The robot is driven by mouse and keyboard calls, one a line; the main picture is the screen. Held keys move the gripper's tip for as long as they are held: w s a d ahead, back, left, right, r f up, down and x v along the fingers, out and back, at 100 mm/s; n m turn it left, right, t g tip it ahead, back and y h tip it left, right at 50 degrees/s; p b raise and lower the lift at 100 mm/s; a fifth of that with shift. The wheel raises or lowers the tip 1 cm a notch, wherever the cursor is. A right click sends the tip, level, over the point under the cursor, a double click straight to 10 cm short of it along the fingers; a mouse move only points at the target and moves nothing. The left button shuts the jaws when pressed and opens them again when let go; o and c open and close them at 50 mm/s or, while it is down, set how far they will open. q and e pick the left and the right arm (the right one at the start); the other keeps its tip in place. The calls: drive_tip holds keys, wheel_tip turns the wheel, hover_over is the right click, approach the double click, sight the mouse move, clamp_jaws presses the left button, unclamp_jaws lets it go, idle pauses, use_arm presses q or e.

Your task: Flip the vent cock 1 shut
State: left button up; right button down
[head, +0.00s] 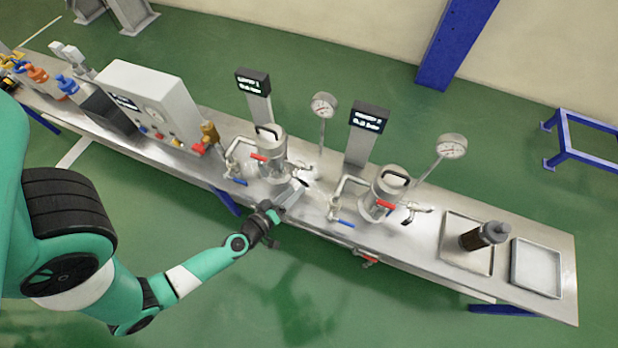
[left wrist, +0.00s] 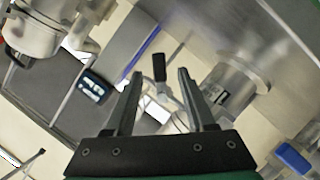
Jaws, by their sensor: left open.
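In the left wrist view a small cock with a black handle (left wrist: 159,67) and a silver body stands between the tips of my left gripper (left wrist: 160,73); it looks like vent cock 1. I cannot tell whether a finger touches it. In the head view my left gripper (head: 296,192) reaches over the front of the bench, at the right side of the first steel vessel (head: 268,150). It is open and empty. This vessel (left wrist: 235,85) is right of the fingers in the left wrist view. The cock is too small to make out in the head view. My right gripper is out of view.
A second vessel (head: 387,188) with a red lever (head: 384,204) and a blue lever (head: 346,224) stands to the right on the bench (head: 420,252). A gauge (head: 323,106) and a display post (head: 258,105) stand behind. Trays (head: 536,268) lie at the right end.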

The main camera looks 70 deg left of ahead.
sight(305, 182)
use_arm(q)
drive_tip(key=b+x, duration=0.1)
drive_tip(key=x, duration=0.7)
drive_tip(key=shift+w+a, duration=0.1)
drive_tip(key=shift+w, duration=0.2)
drive_tip(key=shift+c, duration=0.3)
clamp_jaws()
